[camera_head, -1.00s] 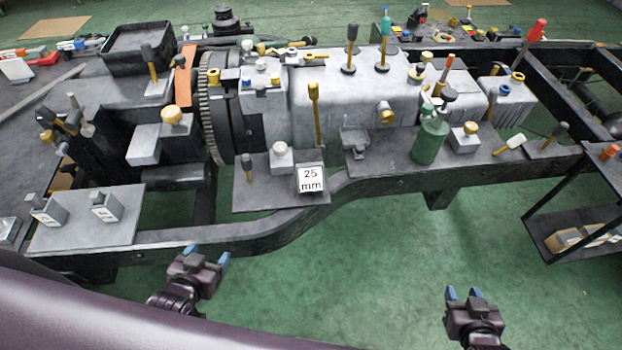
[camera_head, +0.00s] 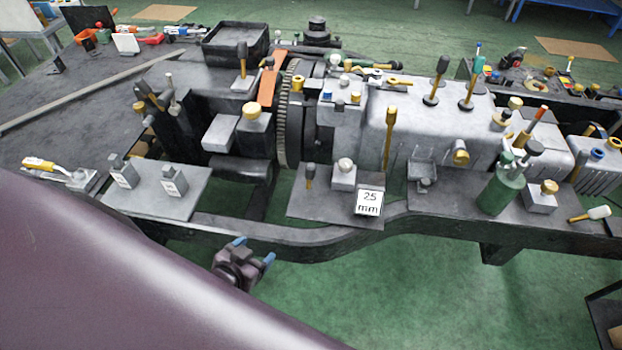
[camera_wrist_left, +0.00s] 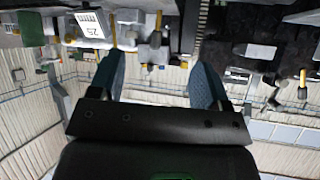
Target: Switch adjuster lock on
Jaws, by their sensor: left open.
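No part is labelled as the adjuster lock, and I cannot tell which one it is. A yellow-handled lever (camera_head: 39,163) lies low on a small grey block (camera_head: 82,180) at the far left. Two small grey blocks with white labels, one on the left (camera_head: 122,170) and one on the right (camera_head: 174,181), stand on a grey plate (camera_head: 145,207). My left gripper (camera_head: 254,250) is open and empty, in front of the dark chassis rail. The left wrist view shows its two blue fingertips apart with nothing between them (camera_wrist_left: 160,70). My right gripper is out of view.
A grey gearbox (camera_head: 420,130) with upright levers fills the middle. A 25 mm sign (camera_head: 369,203) stands on a front plate. A green bottle (camera_head: 500,190) stands at the right. The dark rail (camera_head: 310,240) runs along the front; green floor (camera_head: 400,300) before it is clear.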

